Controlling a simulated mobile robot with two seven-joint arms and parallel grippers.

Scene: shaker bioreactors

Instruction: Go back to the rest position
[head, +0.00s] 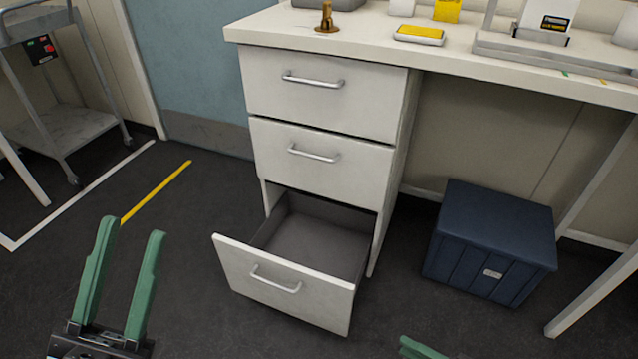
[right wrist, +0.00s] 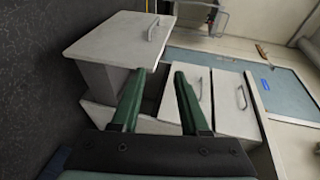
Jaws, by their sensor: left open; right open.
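My left gripper (head: 122,285) is open and empty at the lower left of the head view, with its two green fingers apart above the dark floor. My right gripper shows in the head view only as a green fingertip (head: 420,348) at the bottom edge. In the right wrist view my right gripper (right wrist: 158,80) is open, with nothing between its green fingers. The drawer cabinet lies beyond them there. I cannot tell how far the fingers are from it.
A white cabinet (head: 318,85) has its bottom drawer (head: 285,285) pulled open and empty inside. A dark blue box (head: 490,240) stands under the workbench (head: 465,50). A grey cart (head: 75,130) stands at the left. Floor between cart and drawer is clear.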

